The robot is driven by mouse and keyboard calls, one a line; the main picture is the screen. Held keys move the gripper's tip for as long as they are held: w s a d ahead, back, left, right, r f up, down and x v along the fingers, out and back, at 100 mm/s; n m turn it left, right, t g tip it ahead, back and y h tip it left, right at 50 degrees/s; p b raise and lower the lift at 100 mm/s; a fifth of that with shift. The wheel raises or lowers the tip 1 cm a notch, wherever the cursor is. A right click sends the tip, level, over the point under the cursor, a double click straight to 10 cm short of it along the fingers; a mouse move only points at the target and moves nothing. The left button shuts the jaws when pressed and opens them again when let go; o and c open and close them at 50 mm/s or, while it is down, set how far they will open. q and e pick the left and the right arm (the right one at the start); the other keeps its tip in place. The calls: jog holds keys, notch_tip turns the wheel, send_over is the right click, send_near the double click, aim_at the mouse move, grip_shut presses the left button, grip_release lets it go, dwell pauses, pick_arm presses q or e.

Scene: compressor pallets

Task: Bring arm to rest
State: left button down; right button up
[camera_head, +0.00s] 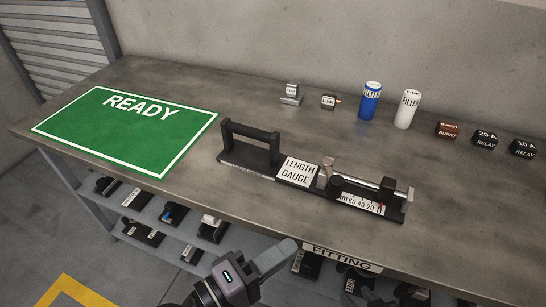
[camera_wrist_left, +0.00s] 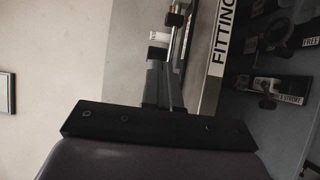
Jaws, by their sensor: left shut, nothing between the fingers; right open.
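My left arm (camera_head: 230,280) comes in at the bottom of the head view, in front of the bench edge and apart from the bench top. In the left wrist view my left gripper (camera_wrist_left: 160,127) shows as a dark bar across the lower middle; it is shut with nothing in it. My right gripper is not in view. The length gauge (camera_head: 298,171) lies on the bench beyond the arm, with its black handle to the left and its scale to the right. It also shows sideways in the left wrist view (camera_wrist_left: 158,38).
The grey bench (camera_head: 235,95) carries a green READY mat (camera_head: 140,130), a blue filter (camera_head: 370,102), a white filter (camera_head: 407,110), a burnt relay (camera_head: 447,130) and other small parts. A shelf below holds several dark parts. A FITTING label (camera_head: 342,258) marks the bench's front edge.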

pick_arm(q)
jog(key=s+a+f+m+y+p, duration=0.1)
jog(key=a+f+m+y, duration=0.3)
jog(key=a, duration=0.7)
jog(key=s+a+f+m+y+p, duration=0.1)
jog(key=a+f+m+y+p, duration=0.1)
jog(key=a+f+m+y, duration=0.3)
jog(key=a+f+y, duration=0.3)
jog(key=a+f, duration=0.4)
jog(key=f, duration=0.1)
jog(key=shift+s+a+t+y, duration=0.2)
jog(key=shift+s+t+y, duration=0.1)
jog(key=shift+y, duration=0.1)
